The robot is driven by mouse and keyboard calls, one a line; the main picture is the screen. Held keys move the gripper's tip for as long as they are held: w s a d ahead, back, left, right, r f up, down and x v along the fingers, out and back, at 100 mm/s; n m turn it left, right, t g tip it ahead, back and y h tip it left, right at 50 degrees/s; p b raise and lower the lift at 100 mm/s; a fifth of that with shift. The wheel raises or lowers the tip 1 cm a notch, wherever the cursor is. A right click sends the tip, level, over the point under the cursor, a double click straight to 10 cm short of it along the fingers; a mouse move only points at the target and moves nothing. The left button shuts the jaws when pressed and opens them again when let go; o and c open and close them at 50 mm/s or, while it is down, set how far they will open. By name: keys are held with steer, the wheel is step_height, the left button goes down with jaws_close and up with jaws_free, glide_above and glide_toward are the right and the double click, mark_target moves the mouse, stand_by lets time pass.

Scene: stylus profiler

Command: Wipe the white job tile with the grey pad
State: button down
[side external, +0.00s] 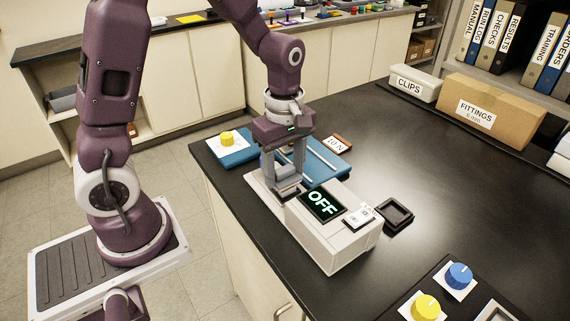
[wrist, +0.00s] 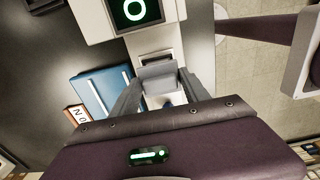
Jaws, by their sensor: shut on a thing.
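My gripper (side external: 285,183) points down over the low bed of the pale profiler (side external: 335,240), just behind its OFF display. In the wrist view my gripper (wrist: 160,88) is shut on a grey block (wrist: 158,72), which looks like the grey pad. A bright white patch (wrist: 180,98) shows between and below the fingers. I cannot tell whether it is the white job tile or part of the bed. In the side view the fingers mostly hide the pad, and whether it touches anything below is unclear.
A blue case (side external: 325,170) and a "10 N" tag (side external: 337,144) lie behind the profiler. A yellow knob (side external: 227,139) sits farther left. A small dark tray (side external: 393,213) stands to the right. More knobs are at front right. The bench's right middle is clear.

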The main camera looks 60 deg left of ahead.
steer(key=shift+f, duration=0.65)
stand_by(0.8)
steer(key=shift+s, duration=0.1)
steer(key=shift+s, duration=0.6)
steer(key=shift+w, duration=1.3)
steer(key=shift+s, duration=1.25)
steer(key=shift+w, duration=0.1)
